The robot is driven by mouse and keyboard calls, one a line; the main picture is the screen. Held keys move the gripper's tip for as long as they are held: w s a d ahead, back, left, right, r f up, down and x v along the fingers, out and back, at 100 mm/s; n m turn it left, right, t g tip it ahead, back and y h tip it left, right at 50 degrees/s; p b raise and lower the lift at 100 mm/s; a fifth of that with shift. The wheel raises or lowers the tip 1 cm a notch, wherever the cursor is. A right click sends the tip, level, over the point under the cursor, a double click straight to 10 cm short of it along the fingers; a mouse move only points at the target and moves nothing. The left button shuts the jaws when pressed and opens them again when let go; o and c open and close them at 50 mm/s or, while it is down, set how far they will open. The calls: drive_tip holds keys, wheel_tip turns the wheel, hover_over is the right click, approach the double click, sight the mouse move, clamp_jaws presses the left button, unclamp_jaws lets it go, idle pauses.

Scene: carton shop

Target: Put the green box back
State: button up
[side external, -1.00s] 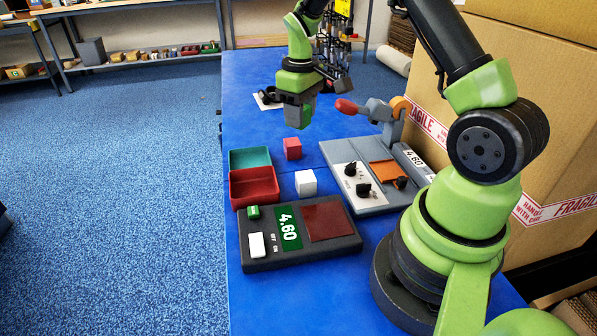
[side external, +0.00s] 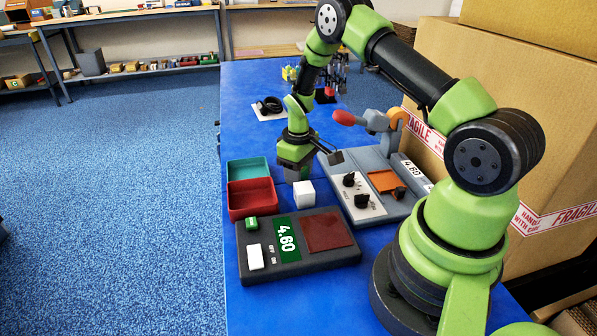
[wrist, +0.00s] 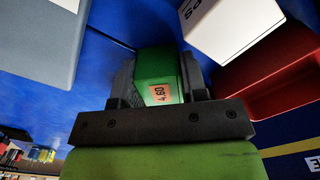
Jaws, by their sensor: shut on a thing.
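The green box (wrist: 158,75) has an orange label reading 4.60 in the wrist view. My gripper (wrist: 158,82) is shut on it, with a dark finger on each side. In the side view my gripper (side external: 298,172) points down, low over the blue table, just behind the white box (side external: 304,193). The green box cannot be made out there. I cannot tell whether it touches the table. The white box also shows close by in the wrist view (wrist: 225,25).
A red tray (side external: 251,207) and a teal tray (side external: 247,169) stand left of my gripper. A dark scale (side external: 300,245) reading 4.60 lies in front. A grey dial panel (side external: 375,185) stands to the right, before a large carton (side external: 520,110).

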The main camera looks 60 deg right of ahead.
drive_tip(key=o, duration=0.7)
drive_tip(key=shift+f, duration=0.1)
drive_tip(key=s+a+r+m+t, duration=0.1)
drive_tip(key=a+r, duration=0.2)
drive_tip(key=r, duration=0.8)
drive_tip(key=s+a+r+t, duration=0.1)
drive_tip(key=a+r, duration=0.2)
drive_tip(key=r, duration=0.8)
drive_tip(key=s+a+r+m+t+y, duration=0.1)
drive_tip(key=s+a+r, duration=0.3)
drive_tip(key=s, duration=0.4)
drive_tip(key=s+a+r+m+t+y, duration=0.1)
drive_tip(key=s+a+r+m+t, duration=0.1)
drive_tip(key=s+a+r+t, duration=0.2)
drive_tip(key=shift+s+a+r, duration=0.3)
drive_tip(key=shift+s+a, duration=1.3)
drive_tip(key=shift+s, duration=0.5)
